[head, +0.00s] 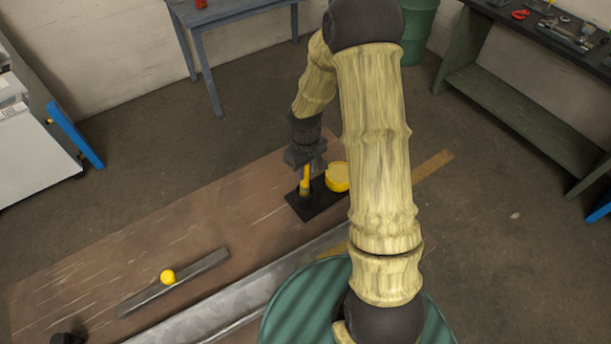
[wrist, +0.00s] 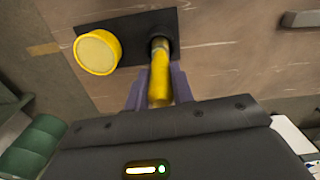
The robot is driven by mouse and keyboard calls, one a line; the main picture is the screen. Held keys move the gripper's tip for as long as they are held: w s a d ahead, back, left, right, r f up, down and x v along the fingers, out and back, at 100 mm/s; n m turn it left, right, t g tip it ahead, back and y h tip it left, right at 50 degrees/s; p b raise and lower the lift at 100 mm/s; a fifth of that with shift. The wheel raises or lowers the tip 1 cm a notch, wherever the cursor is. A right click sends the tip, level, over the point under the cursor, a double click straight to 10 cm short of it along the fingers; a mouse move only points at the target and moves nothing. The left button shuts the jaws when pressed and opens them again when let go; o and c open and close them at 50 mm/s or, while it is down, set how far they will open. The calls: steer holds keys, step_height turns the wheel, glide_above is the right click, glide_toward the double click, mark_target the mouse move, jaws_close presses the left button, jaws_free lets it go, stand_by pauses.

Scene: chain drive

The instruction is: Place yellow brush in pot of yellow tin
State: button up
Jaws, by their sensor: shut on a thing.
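The yellow brush (head: 305,178) points down from my gripper (head: 305,165), which is shut on it. In the wrist view the brush (wrist: 159,88) sits between the two grey fingers (wrist: 158,92). Its far end is at a dark round pot-like shape (wrist: 168,30) on a black plate (head: 318,204); I cannot tell whether it is inside or just above. The yellow tin (head: 338,176) is round with a pale yellow top. It stands on the same plate, right of the brush in the head view and left of it in the wrist view (wrist: 97,52).
The plate lies on a brown wooden surface (head: 200,225). A long metal beam (head: 235,300) runs along the front. My arm hides part of the right side.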

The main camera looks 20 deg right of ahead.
mark_target(306, 177)
steer(key=shift+f+p, duration=0.55)
steer(key=shift+f, duration=1.35)
steer(key=shift+f, duration=0.15)
steer(key=o, duration=1)
step_height(306, 177, up, 12)
steer(key=b, duration=0.3)
steer(key=shift+b, duration=0.3)
